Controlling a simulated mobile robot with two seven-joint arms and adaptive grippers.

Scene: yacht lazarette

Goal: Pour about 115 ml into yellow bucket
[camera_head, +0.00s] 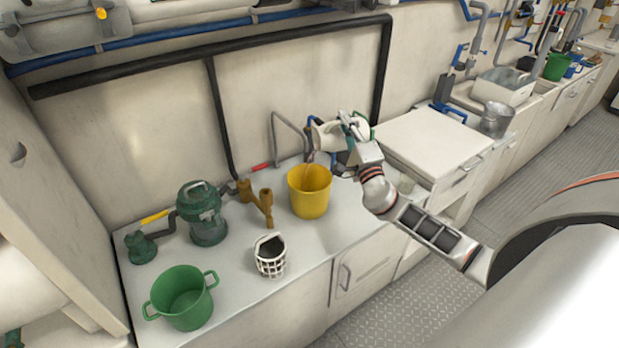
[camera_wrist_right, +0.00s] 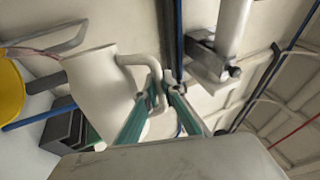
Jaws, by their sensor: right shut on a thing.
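The yellow bucket (camera_head: 311,198) stands upright on the white counter, and its edge shows at the left of the right wrist view (camera_wrist_right: 10,92). My right gripper (camera_head: 356,132) is shut on the handle of a cream-white jug (camera_head: 326,138). The jug is tilted to the left, with its mouth above the bucket. A thin brownish streak shows between the jug's mouth and the bucket. In the right wrist view the jug (camera_wrist_right: 98,88) has its handle between the green fingers (camera_wrist_right: 174,92). The liquid level inside the bucket cannot be told. My left gripper is not in view.
On the counter (camera_head: 235,265), left of the bucket, are brown pipe fittings (camera_head: 265,205), a white cage-like container (camera_head: 270,257), a green lantern-like canister (camera_head: 205,215) and a green pot (camera_head: 182,298). A raised white cabinet top (camera_head: 430,138) is to the right.

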